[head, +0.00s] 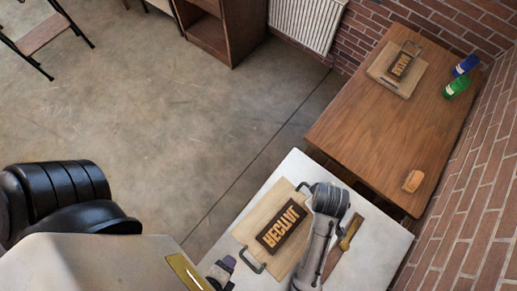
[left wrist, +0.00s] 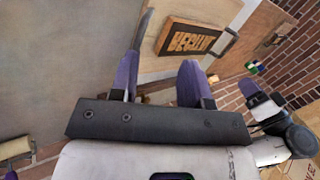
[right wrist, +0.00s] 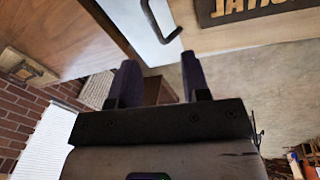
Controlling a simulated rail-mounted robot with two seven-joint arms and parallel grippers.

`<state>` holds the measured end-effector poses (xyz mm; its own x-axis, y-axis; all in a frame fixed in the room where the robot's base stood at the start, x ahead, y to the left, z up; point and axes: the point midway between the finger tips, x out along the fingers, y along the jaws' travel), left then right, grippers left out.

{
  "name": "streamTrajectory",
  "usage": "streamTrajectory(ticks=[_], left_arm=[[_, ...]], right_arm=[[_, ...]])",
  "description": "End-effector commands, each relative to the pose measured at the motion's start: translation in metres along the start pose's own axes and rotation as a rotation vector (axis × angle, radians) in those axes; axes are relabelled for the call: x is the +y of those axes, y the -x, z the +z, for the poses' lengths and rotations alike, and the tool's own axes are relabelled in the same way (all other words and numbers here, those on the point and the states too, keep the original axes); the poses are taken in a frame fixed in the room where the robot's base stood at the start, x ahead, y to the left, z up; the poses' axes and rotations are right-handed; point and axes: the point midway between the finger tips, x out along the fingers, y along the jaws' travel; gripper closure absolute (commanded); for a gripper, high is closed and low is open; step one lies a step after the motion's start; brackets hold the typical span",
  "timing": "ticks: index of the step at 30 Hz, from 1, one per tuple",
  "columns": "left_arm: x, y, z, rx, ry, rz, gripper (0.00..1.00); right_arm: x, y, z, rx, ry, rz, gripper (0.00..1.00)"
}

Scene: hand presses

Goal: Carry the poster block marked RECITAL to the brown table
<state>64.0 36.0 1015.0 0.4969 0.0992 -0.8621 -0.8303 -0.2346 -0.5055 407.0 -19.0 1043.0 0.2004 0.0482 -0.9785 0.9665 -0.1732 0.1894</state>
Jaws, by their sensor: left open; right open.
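The poster block (head: 283,226), dark with raised tan letters that seem to read RECITAL, lies on a pale wooden board (head: 258,213) with two dark handles on the white table (head: 292,168). It also shows in the left wrist view (left wrist: 192,38) and partly in the right wrist view (right wrist: 250,8). My left gripper (head: 222,272) is open and empty beside the board's near-left handle (head: 250,262). My right gripper (right wrist: 160,62) is open and empty near the far-right handle (right wrist: 158,22); my arm hides its fingers in the head view. The brown table (head: 370,125) stands beyond.
The brown table bears another handled board (head: 384,78) with a small lettered block (head: 401,66), a blue bottle (head: 465,65), a green bottle (head: 457,86) and an orange-tan object (head: 412,181). Its middle is clear. A wooden-handled tool (head: 350,232) lies right of my right arm. Brick walls border the right.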

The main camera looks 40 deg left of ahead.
Motion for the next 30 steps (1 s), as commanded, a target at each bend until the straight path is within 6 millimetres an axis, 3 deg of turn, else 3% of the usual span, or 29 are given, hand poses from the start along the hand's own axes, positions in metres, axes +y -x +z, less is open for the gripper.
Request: streamTrajectory(ticks=[1,7,23,30], left_arm=[[0.015,0.001,-0.011,0.024,-0.059,-0.007,0.57],[0.032,0.016,-0.034,0.079,-0.188,-0.043,0.57],[0.032,0.015,-0.036,0.082,-0.198,-0.048,0.57],[0.03,-0.011,-0.038,0.082,-0.198,-0.05,0.57]], right_arm=[[0.006,-0.009,-0.009,-0.012,0.062,0.004,0.57],[0.016,-0.013,-0.028,-0.038,0.196,0.009,0.57],[0.017,-0.015,-0.028,-0.042,0.205,0.009,0.57],[0.016,-0.041,-0.027,-0.043,0.204,0.005,0.57]])
